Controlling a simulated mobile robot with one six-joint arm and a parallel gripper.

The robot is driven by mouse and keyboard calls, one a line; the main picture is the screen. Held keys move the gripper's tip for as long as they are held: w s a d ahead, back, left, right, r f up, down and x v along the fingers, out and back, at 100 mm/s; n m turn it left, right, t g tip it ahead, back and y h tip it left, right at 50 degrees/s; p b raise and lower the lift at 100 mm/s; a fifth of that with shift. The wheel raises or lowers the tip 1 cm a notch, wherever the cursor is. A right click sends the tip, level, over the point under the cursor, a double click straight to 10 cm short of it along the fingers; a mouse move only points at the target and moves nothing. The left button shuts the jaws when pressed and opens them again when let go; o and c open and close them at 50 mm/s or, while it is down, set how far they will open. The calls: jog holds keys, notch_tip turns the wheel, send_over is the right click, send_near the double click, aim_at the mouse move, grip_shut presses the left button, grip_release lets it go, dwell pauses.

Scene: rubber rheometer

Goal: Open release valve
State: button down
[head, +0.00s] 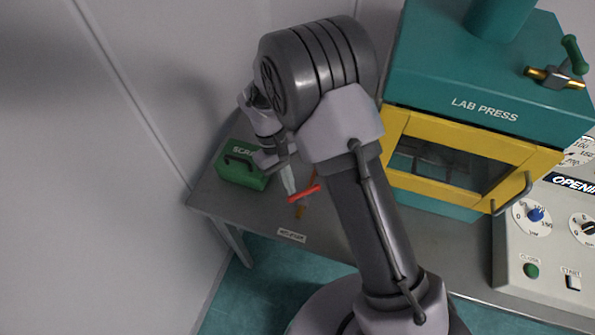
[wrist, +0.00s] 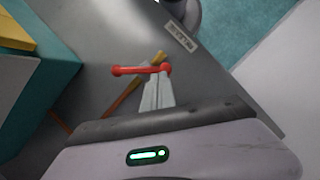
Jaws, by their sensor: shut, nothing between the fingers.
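A brass valve (head: 556,78) with a green-knobbed lever sits on top of the teal lab press (head: 455,75), at the upper right of the head view. My gripper (head: 290,183) is far to its left, low over the grey table, pointing down. In the wrist view my gripper's pale fingers (wrist: 157,96) are shut with nothing between them. A red bar with rounded ends (head: 304,193) shows right at the fingertips, and also in the wrist view (wrist: 140,70). I cannot tell whether the fingers touch it. The valve is not in the wrist view.
A green box (head: 243,170) marked "SCRA…" stands at the table's left. A thin brown stick (wrist: 125,97) lies near the red bar. The press has a yellow-framed door (head: 455,155) with a handle. A control panel (head: 550,245) with dials stands at right. Walls are close on the left.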

jog(key=shift+s+n+t+h+p, duration=0.2)
jog(key=shift+s+n+t+p, duration=0.15)
jog(key=shift+n, duration=0.45)
jog(key=shift+s+n+t+h+p, duration=0.1)
jog(key=shift+s+n+h+p, duration=0.15)
jog(key=shift+n+p, duration=0.4)
jog(key=shift+s+n+t+h+p, duration=0.2)
jog(key=shift+s+n+t, duration=0.1)
jog(key=shift+n, duration=0.65)
jog(key=shift+s+d+n, duration=0.1)
jog(key=shift+s+n, duration=0.05)
jog(key=shift+n, duration=0.25)
jog(key=shift+d, duration=0.2)
jog(key=shift+w+d, duration=0.4)
jog(key=shift+d, duration=0.2)
jog(key=shift+a, duration=0.1)
